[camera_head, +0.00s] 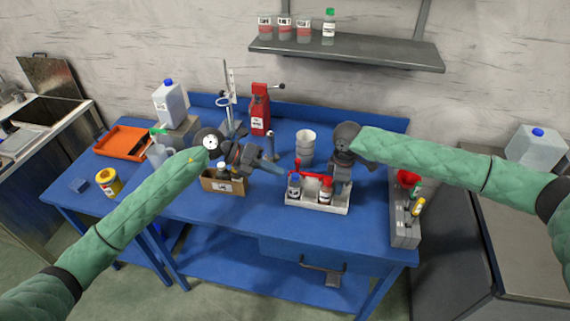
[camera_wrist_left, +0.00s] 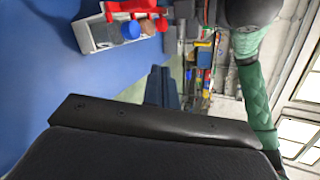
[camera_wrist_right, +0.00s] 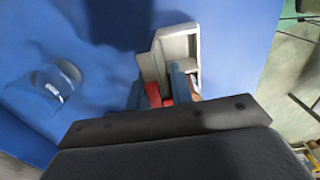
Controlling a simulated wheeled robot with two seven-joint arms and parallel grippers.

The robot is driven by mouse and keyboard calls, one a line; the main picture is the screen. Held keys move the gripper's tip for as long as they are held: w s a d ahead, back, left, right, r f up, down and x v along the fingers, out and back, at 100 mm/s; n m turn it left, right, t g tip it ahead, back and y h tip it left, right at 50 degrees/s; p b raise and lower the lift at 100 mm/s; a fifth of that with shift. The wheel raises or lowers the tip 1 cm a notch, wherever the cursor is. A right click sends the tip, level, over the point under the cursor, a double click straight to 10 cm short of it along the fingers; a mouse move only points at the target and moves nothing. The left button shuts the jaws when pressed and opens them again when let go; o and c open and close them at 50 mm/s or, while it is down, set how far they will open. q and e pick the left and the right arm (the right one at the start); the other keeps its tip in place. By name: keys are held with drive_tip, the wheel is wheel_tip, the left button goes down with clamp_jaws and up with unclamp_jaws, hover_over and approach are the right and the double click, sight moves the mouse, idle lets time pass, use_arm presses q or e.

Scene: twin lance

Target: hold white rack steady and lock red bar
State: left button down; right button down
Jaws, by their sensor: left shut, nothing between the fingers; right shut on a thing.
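The white rack (camera_head: 318,208) stands on the blue table and holds small bottles. The red bar (camera_head: 316,176) lies along its top, with a raised red piece at its left end. My right gripper (camera_head: 340,188) is at the rack's right end, shut on the rack; the right wrist view shows the rack wall (camera_wrist_right: 153,68) running between the fingers, red close beside it. My left gripper (camera_head: 276,168) is shut and empty, left of the rack and apart from it. The left wrist view shows the rack (camera_wrist_left: 88,36), the red bar (camera_wrist_left: 130,6) and the closed fingers (camera_wrist_left: 162,88).
A brown box (camera_head: 222,187) with bottles stands below my left gripper. A grey tool holder (camera_head: 404,232) is at the table's right edge. The table front between box and rack is clear.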

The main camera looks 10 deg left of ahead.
sight(295, 172)
use_arm(q)
drive_tip(key=w+a+f+n+t+h, duration=0.1)
drive_tip(key=a+f+n+t+h, duration=0.1)
drive_tip(key=a+n+t, duration=0.3)
drive_tip(key=a+n+h, duration=0.1)
drive_tip(key=a+n, duration=0.2)
drive_tip(key=a, duration=0.2)
drive_tip(key=shift+a+f+t+h, duration=0.3)
drive_tip(key=shift+f, duration=0.1)
drive_tip(key=x, duration=1.4)
drive_tip(key=shift+w+d, duration=0.1)
drive_tip(key=shift+d, duration=1.55)
use_arm(e)
drive_tip(key=shift+a, duration=0.1)
use_arm(q)
drive_tip(key=shift+a, duration=0.1)
drive_tip(key=v, duration=1.4)
drive_tip(key=shift+s, duration=0.2)
